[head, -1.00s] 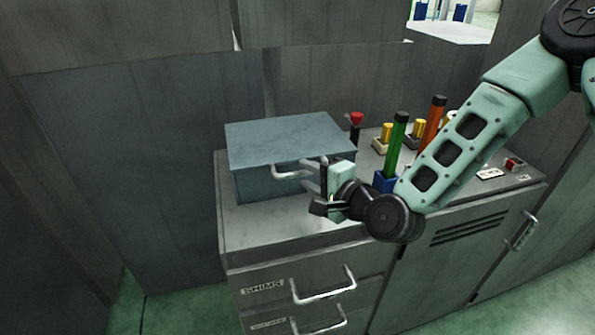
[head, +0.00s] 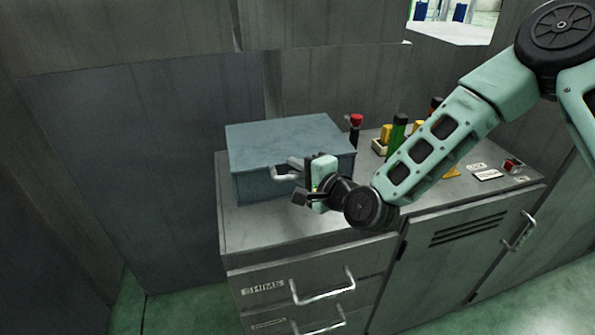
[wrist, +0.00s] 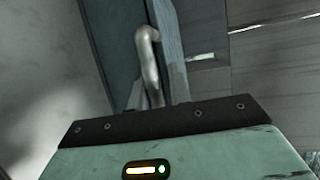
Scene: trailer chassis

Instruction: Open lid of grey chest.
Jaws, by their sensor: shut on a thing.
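The grey chest (head: 262,186) stands on the left end of the cabinet top. Its flat blue-grey lid (head: 280,138) looks down and closed. A pale bar handle (head: 281,174) sticks out from the lid's front edge. My gripper (head: 300,176) is at the front of the chest, shut on the handle, and covers its right part. In the wrist view the handle (wrist: 149,62) rises from behind the gripper's dark edge, next to the lid's edge (wrist: 170,45).
Behind my arm on the cabinet top (head: 240,226) stand a red-topped post (head: 355,121), a green tool (head: 396,133) and yellow pieces (head: 386,132). Drawers with bar handles (head: 322,292) are below. A wall panel (head: 150,150) closes the back left.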

